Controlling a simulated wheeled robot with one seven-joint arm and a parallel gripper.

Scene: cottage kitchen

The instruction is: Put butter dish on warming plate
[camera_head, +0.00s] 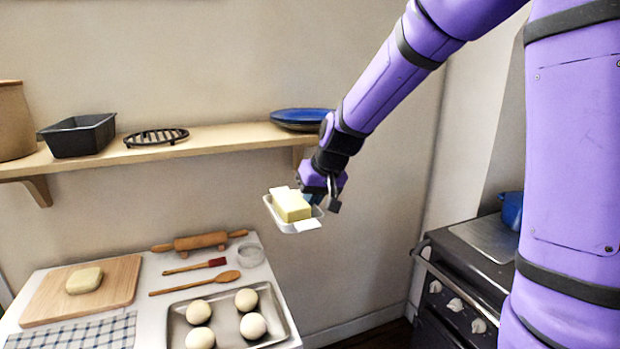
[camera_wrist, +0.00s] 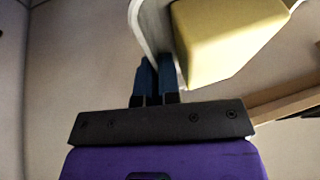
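The butter dish (camera_head: 276,221) is a small white dish with a yellow block of butter (camera_head: 290,204) on it. It is held in the air between the table and the stove, a little tilted. My gripper (camera_head: 312,197) is at its right side; in the wrist view the blue fingers (camera_wrist: 155,78) are close together on the white rim (camera_wrist: 150,22). The butter (camera_wrist: 222,38) fills the upper right there. A flat metal plate (camera_head: 488,237) on top of the stove at the right may be the warming plate; my arm hides part of that area.
The stove (camera_head: 455,280) has knobs and a front rail, with a blue pot (camera_head: 512,209) on top. The table at lower left holds a baking tray (camera_head: 273,312) with dough balls, a cutting board (camera_head: 120,285) and a rolling pin (camera_head: 200,242). A wall shelf (camera_head: 225,138) is behind my gripper.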

